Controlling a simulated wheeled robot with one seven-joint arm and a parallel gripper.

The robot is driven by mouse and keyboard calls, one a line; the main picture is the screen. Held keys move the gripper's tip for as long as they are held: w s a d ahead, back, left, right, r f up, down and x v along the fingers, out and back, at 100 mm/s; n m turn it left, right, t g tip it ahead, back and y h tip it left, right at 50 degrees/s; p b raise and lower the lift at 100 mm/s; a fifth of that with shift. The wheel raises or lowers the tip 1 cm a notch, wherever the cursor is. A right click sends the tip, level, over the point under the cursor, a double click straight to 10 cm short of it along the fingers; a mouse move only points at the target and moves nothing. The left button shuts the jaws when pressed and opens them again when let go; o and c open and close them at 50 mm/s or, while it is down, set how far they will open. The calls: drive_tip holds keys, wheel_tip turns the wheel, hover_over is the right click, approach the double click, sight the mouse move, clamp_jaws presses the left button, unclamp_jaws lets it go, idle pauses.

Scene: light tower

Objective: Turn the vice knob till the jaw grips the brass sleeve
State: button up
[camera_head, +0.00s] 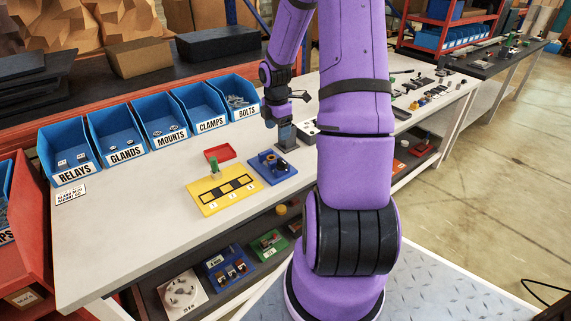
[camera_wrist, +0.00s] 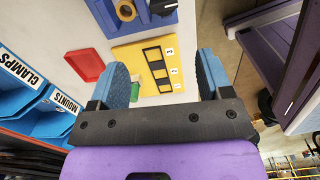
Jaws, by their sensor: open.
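The blue vice base (camera_head: 262,174) lies on the white bench, right of the yellow numbered board. In the wrist view the blue base (camera_wrist: 143,21) is at the top edge and partly cut off. A brass ring, seemingly the sleeve (camera_wrist: 126,10), sits on it, with a black knob (camera_wrist: 163,6) to its right. Whether the jaw touches the sleeve cannot be told. My gripper (camera_wrist: 163,78) is open and empty, its blue fingers wide apart above the bench. In the head view my gripper (camera_head: 286,133) is behind the vice base, partly hidden by my arm.
The yellow board (camera_head: 222,193) and a red tray (camera_head: 220,153) lie left of the vice. Blue labelled bins (camera_head: 110,148) line the back of the bench. A green peg (camera_head: 213,167) stands by the board. The front left of the bench is clear.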

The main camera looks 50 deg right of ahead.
sight(282, 161)
drive_tip(key=shift+n, duration=0.4)
drive_tip(key=f, duration=0.8)
drive_tip(key=s+d+f, duration=0.1)
drive_tip(key=f, duration=0.4)
drive_tip(key=c, duration=0.9)
